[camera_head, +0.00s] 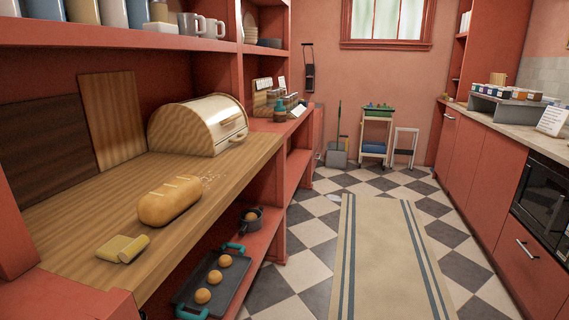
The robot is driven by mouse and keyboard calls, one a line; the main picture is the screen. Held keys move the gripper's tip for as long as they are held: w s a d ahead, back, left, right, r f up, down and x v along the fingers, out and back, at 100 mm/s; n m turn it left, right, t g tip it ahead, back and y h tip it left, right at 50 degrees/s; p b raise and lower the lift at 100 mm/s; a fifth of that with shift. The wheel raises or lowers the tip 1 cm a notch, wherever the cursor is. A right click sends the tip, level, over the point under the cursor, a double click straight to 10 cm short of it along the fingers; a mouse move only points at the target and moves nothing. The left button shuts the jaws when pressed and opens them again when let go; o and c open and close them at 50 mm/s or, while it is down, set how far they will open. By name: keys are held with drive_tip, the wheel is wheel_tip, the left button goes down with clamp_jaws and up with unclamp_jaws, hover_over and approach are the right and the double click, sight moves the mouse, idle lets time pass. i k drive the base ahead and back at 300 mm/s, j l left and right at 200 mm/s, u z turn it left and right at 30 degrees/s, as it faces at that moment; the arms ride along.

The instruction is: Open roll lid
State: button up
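A bread box with a curved, ribbed cream roll lid (205,118) stands on the wooden counter at the left, toward its far end. Its flat side panel (185,132) is light wood. The lid looks shut, with a handle (236,136) low on its front, facing right toward the aisle. The inside of the box is hidden. My gripper does not show in this view.
A loaf (169,200) and yellow pieces (123,248) lie on the nearer wooden counter (75,215). Below is a tray (216,285) with several buns. A shelf (120,36) hangs above. The aisle with a striped rug (385,260) is clear.

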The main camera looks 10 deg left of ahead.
sight(223, 116)
drive_tip(key=i, duration=1.95)
